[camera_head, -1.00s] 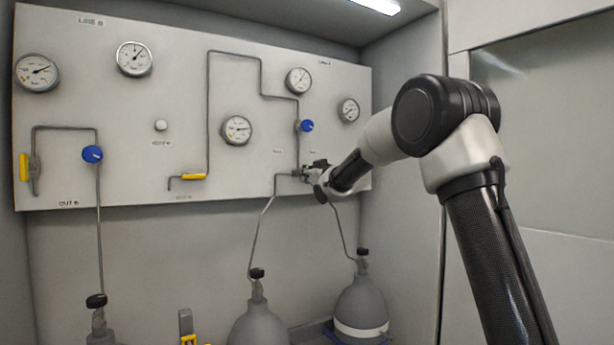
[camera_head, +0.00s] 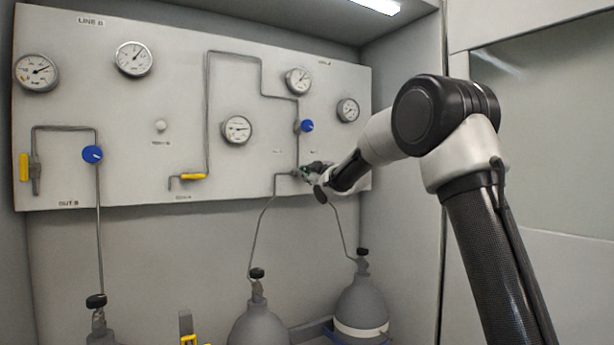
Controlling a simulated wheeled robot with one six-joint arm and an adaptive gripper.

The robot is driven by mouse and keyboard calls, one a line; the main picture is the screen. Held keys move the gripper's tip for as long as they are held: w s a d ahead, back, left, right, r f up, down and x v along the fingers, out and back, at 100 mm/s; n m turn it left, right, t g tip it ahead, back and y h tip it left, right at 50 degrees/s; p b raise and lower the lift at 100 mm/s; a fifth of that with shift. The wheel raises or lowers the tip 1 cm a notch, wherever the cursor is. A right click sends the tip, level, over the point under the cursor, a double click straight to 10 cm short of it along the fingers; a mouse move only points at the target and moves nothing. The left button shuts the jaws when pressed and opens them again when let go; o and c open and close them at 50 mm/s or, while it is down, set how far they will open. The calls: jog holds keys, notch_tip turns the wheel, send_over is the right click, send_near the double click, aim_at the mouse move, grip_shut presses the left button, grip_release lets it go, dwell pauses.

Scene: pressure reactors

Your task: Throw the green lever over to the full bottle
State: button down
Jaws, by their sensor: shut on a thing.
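The green lever (camera_head: 304,170) shows as a small bit of green at the valve where the pipes meet, low on the right part of the panel. My gripper (camera_head: 308,172) is at this valve and shut on the lever. The arm and gripper hide most of the lever, so its exact angle cannot be told. Two grey bottles stand below: the left one (camera_head: 258,325) and the right one (camera_head: 361,305), which has a white band. A thin pipe runs from the valve area to each. Which bottle is full cannot be read; the small labels by the valve are illegible.
The panel (camera_head: 130,110) carries several gauges, blue knobs (camera_head: 306,126) and yellow levers (camera_head: 193,177). A third bottle (camera_head: 102,335) stands at the left. The cabinet's right wall (camera_head: 405,230) is close beside my arm.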

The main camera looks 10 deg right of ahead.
jog(key=c, duration=1.5)
grip_release()
jog(key=shift+s, duration=0.1)
jog(key=v, duration=1.2)
